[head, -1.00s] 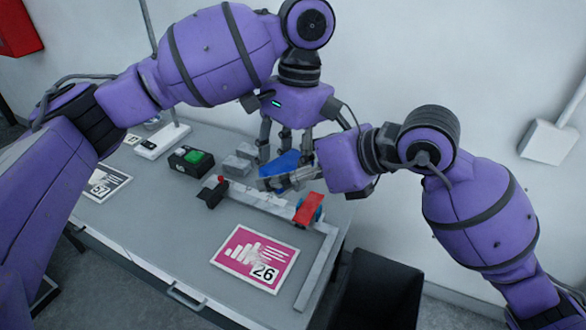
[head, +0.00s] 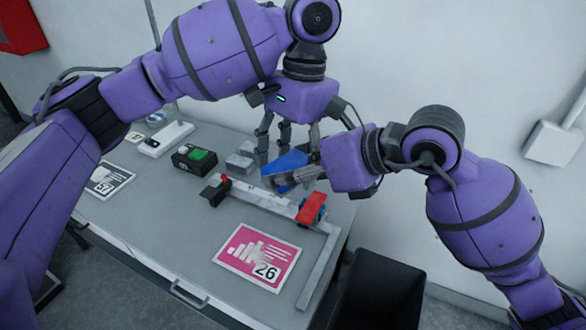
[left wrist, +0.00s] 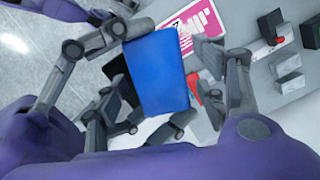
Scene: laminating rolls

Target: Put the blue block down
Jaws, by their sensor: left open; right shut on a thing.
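The blue block (head: 291,163) is held above the back right of the table, its lower part partly hidden by a gripper finger. My right gripper (head: 290,178) comes in from the right and is shut on it. My left gripper (head: 288,146) points down over the block from above, open, with a finger on either side. In the left wrist view the blue block (left wrist: 157,75) shows its broad face between the open left fingers, and the right gripper's fingers (left wrist: 135,125) are at its lower edge. I cannot tell whether the left fingers touch it.
A red piece (head: 312,208) sits by the metal rail (head: 262,200). A pink print (head: 258,257) lies in front of the rail. A black box with a green top (head: 195,158) and grey blocks (head: 240,160) stand left of the grippers. A black bin (head: 380,285) is beside the table.

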